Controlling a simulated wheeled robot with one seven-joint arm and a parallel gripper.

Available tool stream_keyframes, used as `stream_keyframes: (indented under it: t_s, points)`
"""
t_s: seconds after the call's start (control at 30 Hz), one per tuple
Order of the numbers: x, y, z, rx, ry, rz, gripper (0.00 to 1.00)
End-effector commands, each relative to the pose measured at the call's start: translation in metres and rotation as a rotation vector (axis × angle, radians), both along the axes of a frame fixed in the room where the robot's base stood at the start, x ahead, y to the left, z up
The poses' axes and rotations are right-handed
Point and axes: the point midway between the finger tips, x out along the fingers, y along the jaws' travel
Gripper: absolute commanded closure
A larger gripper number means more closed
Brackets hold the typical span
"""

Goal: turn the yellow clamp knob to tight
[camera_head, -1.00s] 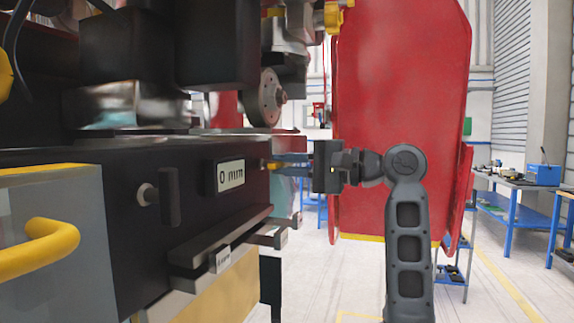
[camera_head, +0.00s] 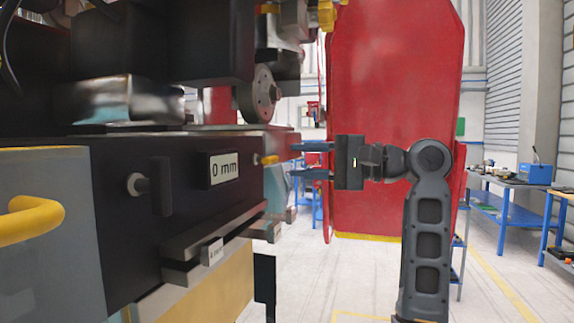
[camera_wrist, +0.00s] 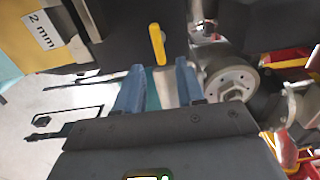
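The yellow clamp knob (camera_head: 266,160) sticks out at the right end of the black machine body, beside the "0 mm" label. In the wrist view the knob (camera_wrist: 158,46) is a narrow yellow bar standing upright in the picture, beyond my fingertips. My gripper (camera_head: 296,160) is to the right of the knob, with its two blue fingers apart, one above the other. A small gap shows between the fingertips and the knob. In the wrist view my gripper (camera_wrist: 158,70) is open and empty, its fingers either side of the knob's line.
A black knob (camera_head: 152,186) and the "0 mm" label (camera_head: 224,169) are on the machine's front. A round metal disc (camera_head: 262,94) sits above the yellow knob. A large red panel (camera_head: 390,90) stands behind my gripper. Open floor lies to the right, before blue workbenches (camera_head: 508,184).

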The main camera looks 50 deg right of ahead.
Motion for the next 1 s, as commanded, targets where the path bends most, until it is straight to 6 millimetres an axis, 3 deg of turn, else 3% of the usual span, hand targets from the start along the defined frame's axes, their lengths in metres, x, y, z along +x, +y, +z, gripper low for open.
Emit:
stream_keyframes:
  t_s: [0.1, 0.3, 0.87, 1.0]
  points:
    - [-0.016, -0.006, -0.001, -0.001, -0.001, -0.003, 0.62]
    - [-0.029, -0.01, -0.001, 0.0, 0.001, 0.0, 0.62]
    - [-0.029, -0.01, 0.0, 0.001, 0.0, 0.0, 0.62]
    - [-0.024, -0.008, -0.01, 0.009, 0.0, -0.007, 0.62]
